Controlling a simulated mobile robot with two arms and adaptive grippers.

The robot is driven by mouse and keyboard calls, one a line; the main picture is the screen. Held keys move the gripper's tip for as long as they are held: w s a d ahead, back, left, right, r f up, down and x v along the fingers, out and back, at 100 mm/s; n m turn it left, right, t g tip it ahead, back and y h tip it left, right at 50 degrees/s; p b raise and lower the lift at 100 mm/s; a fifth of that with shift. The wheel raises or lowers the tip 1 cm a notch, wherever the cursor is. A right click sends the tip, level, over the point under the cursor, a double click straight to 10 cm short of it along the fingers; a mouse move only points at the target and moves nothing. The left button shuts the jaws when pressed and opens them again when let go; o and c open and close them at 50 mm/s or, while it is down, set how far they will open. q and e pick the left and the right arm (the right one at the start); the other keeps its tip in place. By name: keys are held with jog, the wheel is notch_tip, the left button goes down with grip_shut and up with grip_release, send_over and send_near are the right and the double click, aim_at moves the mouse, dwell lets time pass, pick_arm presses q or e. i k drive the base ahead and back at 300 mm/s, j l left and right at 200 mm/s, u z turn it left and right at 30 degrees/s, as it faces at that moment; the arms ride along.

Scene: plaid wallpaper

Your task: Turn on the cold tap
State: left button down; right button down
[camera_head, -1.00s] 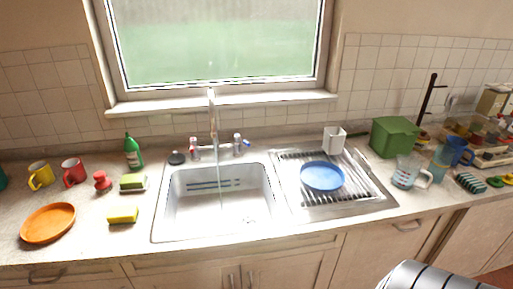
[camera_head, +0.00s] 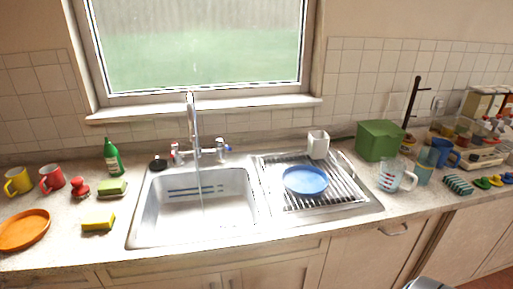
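The mixer tap (camera_head: 193,125) stands behind the sink, with a tall spout over the basin. A thin pale stream seems to run down from the spout into the basin. The cold tap handle (camera_head: 226,149), with a blue mark, is on the right of the tap body. The hot tap handle (camera_head: 175,149), with a red mark, is on the left. The sink basin (camera_head: 160,215) is otherwise empty. Neither gripper is in view. Only a grey rounded part of my own body shows at the bottom right edge.
A green bottle (camera_head: 113,158), sponges and mugs stand to the left. A green box (camera_head: 380,141) and a measuring jug (camera_head: 391,176) stand to the right.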

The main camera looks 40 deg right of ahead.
aim_at(219, 141)
jog(key=k+l+z, duration=0.15)
jog(key=l, duration=0.2)
jog(key=k+l+z, duration=0.2)
jog(key=l, duration=0.2)
jog(key=k+l+z, duration=0.15)
jog(key=l, duration=0.25)
jog(key=i, duration=0.05)
